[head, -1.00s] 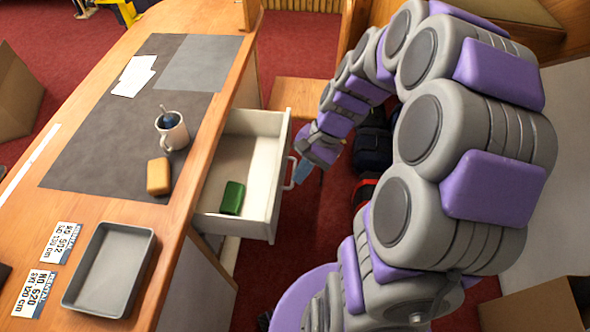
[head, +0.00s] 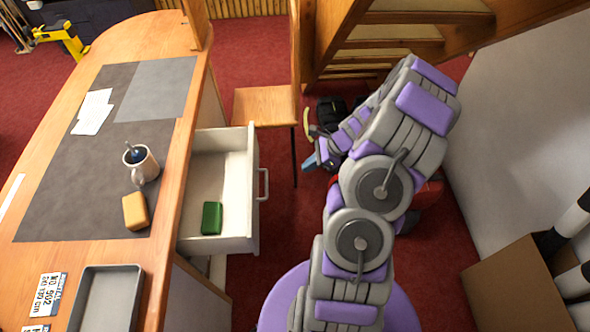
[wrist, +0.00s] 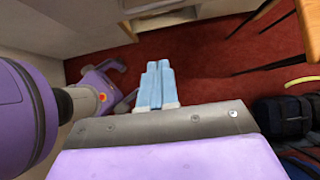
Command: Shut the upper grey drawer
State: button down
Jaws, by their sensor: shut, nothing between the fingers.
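The upper grey drawer (head: 248,190) stands pulled out from the right side of the bench in the head view. A green block (head: 211,218) lies inside it. Its front has a pale handle (head: 263,185) facing right. My gripper (head: 308,163) is to the right of the handle, apart from it, with a clear gap of floor between. In the wrist view the two light-blue fingers (wrist: 157,84) lie together, shut and empty. Part of a pale drawer front (wrist: 170,17) seems to show at the top of the wrist view.
On the bench are a mug (head: 141,165), a yellow block (head: 135,211), papers (head: 93,112) and a grey tray (head: 110,297). A wooden chair (head: 266,106) stands behind the drawer. Dark bags (wrist: 283,118) lie on the red floor at right. A cardboard box (head: 515,285) is at lower right.

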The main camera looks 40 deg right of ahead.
jog(key=w+a+r+b+x, duration=0.1)
jog(key=a+b+x, duration=0.15)
jog(key=x, duration=0.95)
jog(key=w+a, duration=0.4)
jog(key=a, duration=0.2)
jog(key=w+a+p, duration=0.1)
jog(key=w+a, duration=0.3)
jog(key=a, duration=0.3)
jog(key=w+a+r+p, duration=0.1)
jog(key=w+a, duration=0.3)
jog(key=a, duration=0.2)
jog(key=shift+w+a, duration=0.3)
jog(key=shift+w, duration=0.1)
jog(key=shift+w+a, duration=0.15)
jog(key=shift+a, duration=0.35)
jog(key=shift+d, duration=0.1)
